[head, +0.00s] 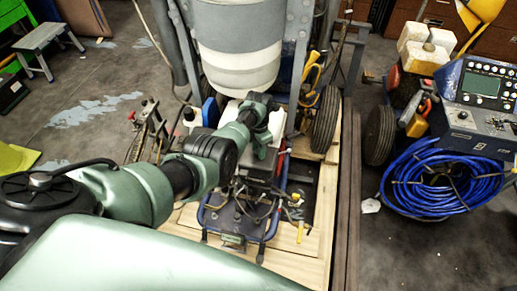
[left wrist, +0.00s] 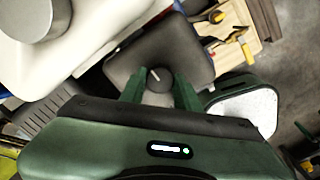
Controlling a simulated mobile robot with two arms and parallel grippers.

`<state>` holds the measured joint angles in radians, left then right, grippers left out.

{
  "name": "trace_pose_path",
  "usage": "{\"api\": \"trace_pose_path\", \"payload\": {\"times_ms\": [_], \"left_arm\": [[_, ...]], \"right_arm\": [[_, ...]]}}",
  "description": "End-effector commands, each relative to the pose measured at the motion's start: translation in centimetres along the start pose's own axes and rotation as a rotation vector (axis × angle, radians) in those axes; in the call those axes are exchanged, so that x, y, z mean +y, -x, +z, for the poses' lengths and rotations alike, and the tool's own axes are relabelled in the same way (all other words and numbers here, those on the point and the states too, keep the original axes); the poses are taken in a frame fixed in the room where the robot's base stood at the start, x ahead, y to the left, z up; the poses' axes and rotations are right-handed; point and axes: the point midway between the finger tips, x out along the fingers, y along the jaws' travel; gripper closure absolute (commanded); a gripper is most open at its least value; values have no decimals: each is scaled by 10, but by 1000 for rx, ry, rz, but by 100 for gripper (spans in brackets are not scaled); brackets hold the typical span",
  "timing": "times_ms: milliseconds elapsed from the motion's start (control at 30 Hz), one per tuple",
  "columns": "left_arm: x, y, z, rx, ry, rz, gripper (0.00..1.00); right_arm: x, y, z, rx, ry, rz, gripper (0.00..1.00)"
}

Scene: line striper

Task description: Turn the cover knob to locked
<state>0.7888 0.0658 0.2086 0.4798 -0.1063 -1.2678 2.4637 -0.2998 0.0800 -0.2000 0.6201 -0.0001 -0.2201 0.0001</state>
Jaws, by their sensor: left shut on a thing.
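The cover knob (left wrist: 157,77) is a small dark round knob with a white pointer line, seen in the left wrist view. It sits at the near edge of a dark grey, rounded cover (left wrist: 190,48). My left gripper (left wrist: 158,88) has its two green fingers on either side of the knob and is shut on it. The pointer line tilts slightly left of straight up in that view. In the head view, my left gripper (head: 263,148) is over the machine's engine area, and the knob is hidden there. I cannot read any lock marking. My right gripper is not in view.
A grey and white tank (head: 238,55) stands behind the gripper. The machine's black wheel (head: 326,120) is to its right, on a wooden pallet (head: 318,225). Blue coiled hose (head: 435,180) and a control panel (head: 484,88) stand farther right. Grey floor (head: 105,85) is open at left.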

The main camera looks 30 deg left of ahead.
Motion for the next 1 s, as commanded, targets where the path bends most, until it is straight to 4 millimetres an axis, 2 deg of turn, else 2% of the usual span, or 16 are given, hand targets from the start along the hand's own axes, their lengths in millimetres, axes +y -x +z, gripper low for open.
{"api": "trace_pose_path", "payload": {"times_ms": [233,267,333,667,767,1000], "left_arm": [[0,0,0,-1,1,-1,100],[0,0,0,-1,1,-1,65],[0,0,0,-1,1,0,46],[0,2,0,-1,0,0,46],[0,12,1,-2,0,1,46],[0,53,1,-3,-1,2,46]], "right_arm": [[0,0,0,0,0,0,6],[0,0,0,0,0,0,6],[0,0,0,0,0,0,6],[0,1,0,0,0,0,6],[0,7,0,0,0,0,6],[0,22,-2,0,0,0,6]]}}
